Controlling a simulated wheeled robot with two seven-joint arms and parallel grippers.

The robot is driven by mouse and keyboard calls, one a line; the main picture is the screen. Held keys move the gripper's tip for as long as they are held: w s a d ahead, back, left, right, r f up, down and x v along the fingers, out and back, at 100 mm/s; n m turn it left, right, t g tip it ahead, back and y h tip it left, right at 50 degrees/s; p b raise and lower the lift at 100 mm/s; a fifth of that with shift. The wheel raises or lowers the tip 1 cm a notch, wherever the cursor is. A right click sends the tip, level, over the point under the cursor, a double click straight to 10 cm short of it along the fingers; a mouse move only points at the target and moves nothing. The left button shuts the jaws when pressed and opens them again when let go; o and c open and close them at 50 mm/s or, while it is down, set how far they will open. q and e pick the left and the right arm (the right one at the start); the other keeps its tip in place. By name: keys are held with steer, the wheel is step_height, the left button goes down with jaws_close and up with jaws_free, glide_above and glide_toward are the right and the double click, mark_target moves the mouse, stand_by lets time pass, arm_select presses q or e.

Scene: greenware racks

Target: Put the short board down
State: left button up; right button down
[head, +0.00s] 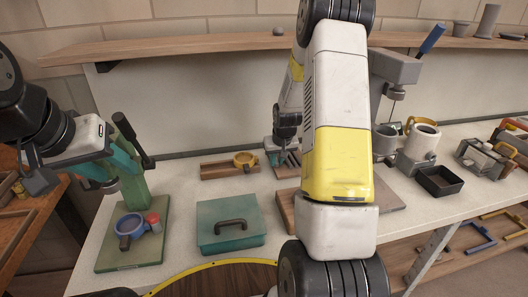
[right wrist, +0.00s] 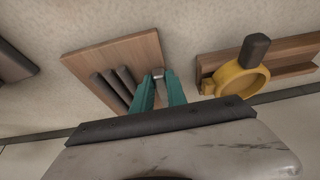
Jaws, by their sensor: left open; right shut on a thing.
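A short wooden board (right wrist: 137,52) with several grey pegs lies under my right gripper (right wrist: 160,80) in the right wrist view. The teal fingers of this gripper are closed on a small grey part at the board's edge. I cannot tell whether the board rests on the table or is slightly above it. In the head view the right gripper (head: 285,153) is at the back of the table, partly hidden by my own arm.
A wooden strip (head: 212,171) with a yellow ring tool (head: 245,160) lies just left of the right gripper. A teal box (head: 230,232) stands in front. The green press (head: 130,195) stands left, and a black tray (head: 440,181) and mug (head: 421,140) right. A shelf (head: 190,45) runs above.

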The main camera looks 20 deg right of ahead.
steer(key=c, duration=1.3)
jaws_free()
steer(key=shift+f, duration=0.1)
steer(key=shift+s+r, duration=0.1)
steer(key=shift+r, duration=0.35)
steer(key=s+a+r+t+y, duration=0.1)
steer(key=s+a+r, duration=0.3)
steer(key=s+r, duration=0.55)
steer(key=s+a+r, duration=0.3)
steer(key=s+r, duration=0.3)
steer(key=r, duration=0.7)
steer(key=shift+n+t+y, duration=0.4)
steer(key=shift+n+y, duration=0.2)
steer(key=shift+y, duration=0.2)
steer(key=s+a+r, duration=0.1)
steer(key=s+a, duration=0.1)
steer(key=s, duration=0.3)
steer(key=s+a+r, duration=0.1)
steer(key=s+a, duration=0.1)
steer(key=s, duration=0.3)
steer(key=s+a+r, duration=0.2)
steer(key=s, duration=0.2)
steer(key=shift+s+a, duration=0.15)
steer(key=shift+s, duration=0.25)
